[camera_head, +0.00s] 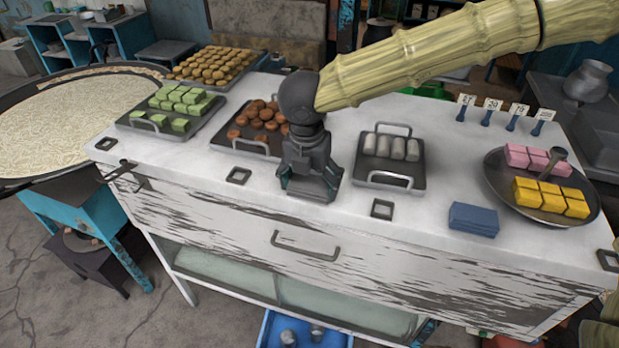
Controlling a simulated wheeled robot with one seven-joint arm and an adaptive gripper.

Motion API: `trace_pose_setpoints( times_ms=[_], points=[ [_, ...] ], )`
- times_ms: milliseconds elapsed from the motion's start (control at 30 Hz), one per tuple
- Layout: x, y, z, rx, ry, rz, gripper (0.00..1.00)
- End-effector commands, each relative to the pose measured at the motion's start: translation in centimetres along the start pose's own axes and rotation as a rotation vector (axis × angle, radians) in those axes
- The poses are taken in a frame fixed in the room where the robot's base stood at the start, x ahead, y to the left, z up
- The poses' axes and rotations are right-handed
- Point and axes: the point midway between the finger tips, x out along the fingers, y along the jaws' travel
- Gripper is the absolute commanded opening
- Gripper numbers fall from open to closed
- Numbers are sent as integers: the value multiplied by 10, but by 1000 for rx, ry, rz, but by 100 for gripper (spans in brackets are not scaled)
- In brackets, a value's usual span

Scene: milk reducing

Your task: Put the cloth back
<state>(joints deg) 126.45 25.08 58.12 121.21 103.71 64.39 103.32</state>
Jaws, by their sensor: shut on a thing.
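A folded blue cloth (473,219) lies flat on the white counter, right of the middle and close to the front edge. My gripper (310,190) points down at the counter's front edge, well to the left of this blue cloth and apart from it. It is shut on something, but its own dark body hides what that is.
The counter (440,240) holds a tray of green blocks (170,140), a tray of brown balls (245,143), a tray of pale rolls (390,180) and a round platter (500,200) with pink and yellow blocks.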

Motion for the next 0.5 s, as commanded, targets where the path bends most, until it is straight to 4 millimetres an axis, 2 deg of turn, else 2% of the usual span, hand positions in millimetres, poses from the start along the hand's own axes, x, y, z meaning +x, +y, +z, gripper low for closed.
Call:
trace_pose_setpoints(
  times_ms=[167, 200, 267, 500],
  points=[
    [2, 0, -1, -1, 1, 0, 65],
    [2, 0, -1, -1, 1, 0, 92],
    [2, 0, -1, -1, 1, 0, 100],
    [1, 0, -1, 0, 1, 0, 100]
  ],
)
